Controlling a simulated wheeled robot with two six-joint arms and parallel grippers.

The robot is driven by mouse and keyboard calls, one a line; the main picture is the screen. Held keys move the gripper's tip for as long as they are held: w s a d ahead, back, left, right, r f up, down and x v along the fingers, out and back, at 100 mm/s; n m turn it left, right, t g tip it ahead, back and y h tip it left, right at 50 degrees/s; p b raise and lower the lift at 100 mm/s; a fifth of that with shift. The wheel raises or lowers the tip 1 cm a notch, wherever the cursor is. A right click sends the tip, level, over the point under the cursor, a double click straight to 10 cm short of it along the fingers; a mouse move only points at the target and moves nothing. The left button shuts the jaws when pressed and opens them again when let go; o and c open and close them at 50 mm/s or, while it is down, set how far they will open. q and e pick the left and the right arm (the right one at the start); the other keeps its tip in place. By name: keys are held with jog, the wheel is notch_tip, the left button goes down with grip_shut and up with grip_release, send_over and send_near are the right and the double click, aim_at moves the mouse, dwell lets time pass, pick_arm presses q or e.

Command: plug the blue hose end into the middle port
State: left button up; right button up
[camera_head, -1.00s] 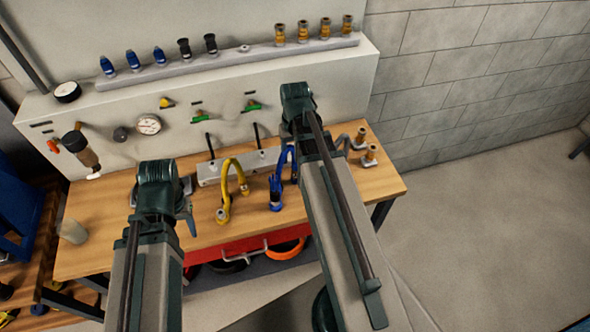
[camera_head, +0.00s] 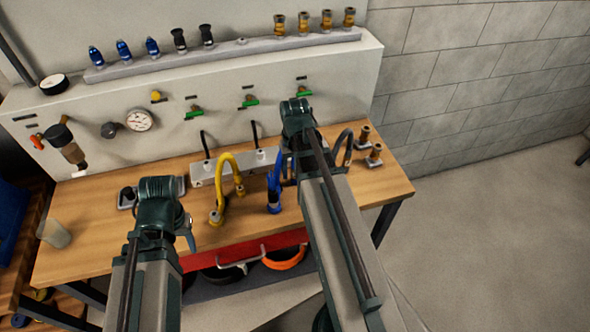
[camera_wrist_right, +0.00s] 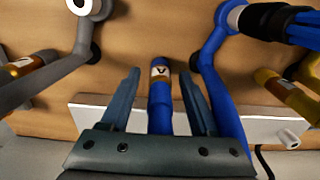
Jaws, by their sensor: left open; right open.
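The blue hose (camera_head: 275,180) arches over the wooden bench, partly covered by my right arm in the head view. In the right wrist view, the blue hose end (camera_wrist_right: 160,105), with a pale label and a brass-coloured tip, lies between the two open fingers of my right gripper (camera_wrist_right: 159,88), with gaps on both sides. The white port block (camera_head: 208,172) sits behind the hoses, and its edge also shows in the wrist view (camera_wrist_right: 262,127). I cannot tell which port is the middle one. My left gripper (camera_head: 188,236) is open over the bench front, left of the yellow hose.
A yellow hose (camera_head: 232,160) stands left of the blue one. A grey hose (camera_head: 346,145) and brass fittings (camera_head: 370,145) stand to the right. A panel with valves (camera_head: 249,101) and a gauge (camera_head: 139,120) rises behind. A cup (camera_head: 54,233) stands front left.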

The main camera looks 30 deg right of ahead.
aim_at(294, 160)
dwell(0.7)
grip_shut()
jog(key=shift+r, duration=0.15)
dwell(1.2)
jog(key=shift+r+p, duration=2.9)
jog(key=shift+p, duration=0.15)
jog(key=shift+w, duration=0.1)
